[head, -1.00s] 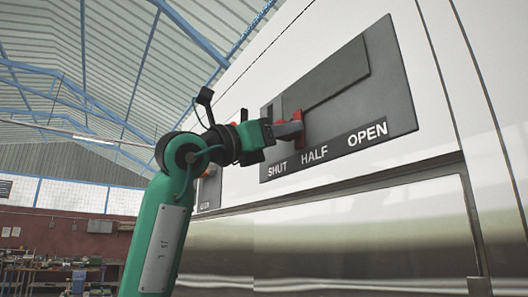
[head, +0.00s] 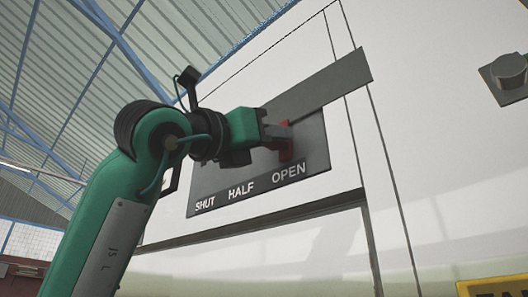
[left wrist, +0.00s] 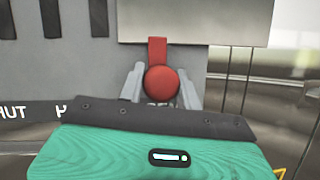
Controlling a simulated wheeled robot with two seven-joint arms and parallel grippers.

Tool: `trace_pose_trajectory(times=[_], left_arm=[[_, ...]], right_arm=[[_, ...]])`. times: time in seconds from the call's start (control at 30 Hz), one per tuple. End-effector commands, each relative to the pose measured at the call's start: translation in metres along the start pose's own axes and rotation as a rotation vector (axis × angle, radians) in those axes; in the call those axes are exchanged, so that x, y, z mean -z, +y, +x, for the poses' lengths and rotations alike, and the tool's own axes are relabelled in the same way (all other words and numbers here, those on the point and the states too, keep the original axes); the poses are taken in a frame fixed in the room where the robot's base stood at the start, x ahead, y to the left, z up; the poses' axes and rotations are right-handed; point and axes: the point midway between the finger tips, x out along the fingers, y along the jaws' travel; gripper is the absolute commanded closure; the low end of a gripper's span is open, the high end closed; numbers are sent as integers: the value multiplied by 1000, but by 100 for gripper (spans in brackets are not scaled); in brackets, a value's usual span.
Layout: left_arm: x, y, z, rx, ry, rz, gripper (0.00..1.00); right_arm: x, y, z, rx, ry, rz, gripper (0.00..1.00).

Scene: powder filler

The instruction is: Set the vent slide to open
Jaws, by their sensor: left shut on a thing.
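The vent slide is a flat grey plate (head: 325,86) on a darker grey panel (head: 222,183) marked SHUT, HALF and OPEN. The plate juts past the panel's right edge. Its red knob (head: 286,150) stands above the OPEN label. My left gripper (head: 277,133) is shut on the knob. In the left wrist view the round red knob (left wrist: 161,82) sits between the two grey fingers, below the plate (left wrist: 195,22). Dark vent slots (left wrist: 56,18) show uncovered to the left. The gripper body mostly hides the OPEN label there. My right gripper is not in view.
The panel is on a large white machine wall (head: 430,170) with vertical seams. A grey round knob on a plate (head: 509,72) is at the upper right. A yellow sign (head: 490,288) is at the lower right. The wall between is clear.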

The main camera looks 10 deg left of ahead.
Motion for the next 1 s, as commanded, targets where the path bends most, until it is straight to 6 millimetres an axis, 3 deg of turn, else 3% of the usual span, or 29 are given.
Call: trace_pose_trajectory(times=[0.1,0.13,0.2,0.63,0.77,1.0], left_arm=[[0,-2,0,6,0,-1,100],[0,-3,0,6,0,-1,60],[0,-2,0,6,0,-1,47],[2,-1,-10,2,-2,0,45],[4,-2,-31,2,-4,2,45],[5,-3,-85,2,-3,3,45]], right_arm=[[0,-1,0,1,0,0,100],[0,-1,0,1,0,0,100],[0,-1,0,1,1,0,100],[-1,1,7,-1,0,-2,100],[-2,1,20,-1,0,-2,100],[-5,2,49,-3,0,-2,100]])
